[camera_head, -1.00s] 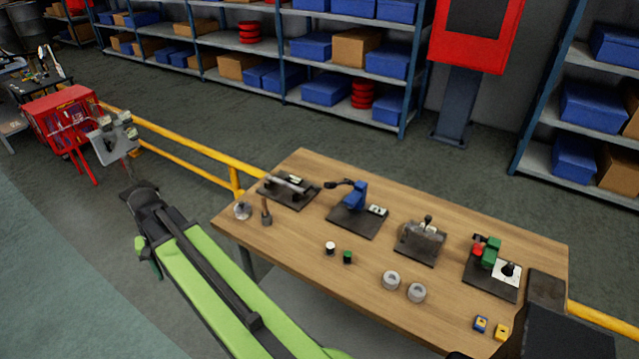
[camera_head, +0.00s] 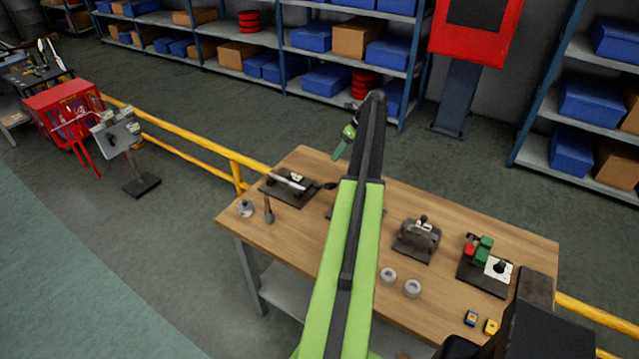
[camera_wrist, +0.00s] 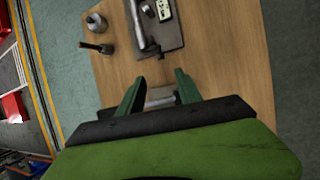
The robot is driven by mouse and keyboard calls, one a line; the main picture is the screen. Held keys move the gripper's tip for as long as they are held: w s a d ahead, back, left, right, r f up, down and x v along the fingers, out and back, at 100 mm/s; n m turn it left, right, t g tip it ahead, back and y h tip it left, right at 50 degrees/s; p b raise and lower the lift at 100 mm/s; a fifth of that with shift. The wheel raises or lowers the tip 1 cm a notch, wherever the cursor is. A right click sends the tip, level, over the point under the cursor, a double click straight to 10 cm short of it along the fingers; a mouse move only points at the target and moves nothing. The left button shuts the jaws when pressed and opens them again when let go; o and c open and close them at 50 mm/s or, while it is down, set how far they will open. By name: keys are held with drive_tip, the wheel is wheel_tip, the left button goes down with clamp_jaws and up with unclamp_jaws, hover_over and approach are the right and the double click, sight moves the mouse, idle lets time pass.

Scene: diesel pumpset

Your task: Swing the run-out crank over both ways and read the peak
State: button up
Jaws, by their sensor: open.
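A fixture with a silver bar and a small pale card on a dark plate (camera_head: 290,188) stands at the table's far left corner. It also shows at the top of the wrist view (camera_wrist: 172,35), beyond my fingertips. I cannot tell for certain which one carries the run-out crank. My gripper (camera_head: 343,146) is raised over the table's far side. In the wrist view its green fingers (camera_wrist: 158,88) are apart, with a grey piece between them that I cannot identify.
The wooden table (camera_head: 310,240) also bears a grey fixture (camera_head: 417,238), a green and red fixture (camera_head: 485,262), two grey rings (camera_head: 400,282) and small blue and yellow blocks (camera_head: 481,322). A yellow rail (camera_head: 200,157) runs behind. A grey panel stand (camera_head: 125,140) is at left.

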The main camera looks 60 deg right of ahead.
drive_tip(key=b+x, duration=1.5)
drive_tip(key=x, duration=0.2)
drive_tip(key=shift+f, duration=0.2)
drive_tip(key=shift+r, duration=0.1)
clamp_jaws()
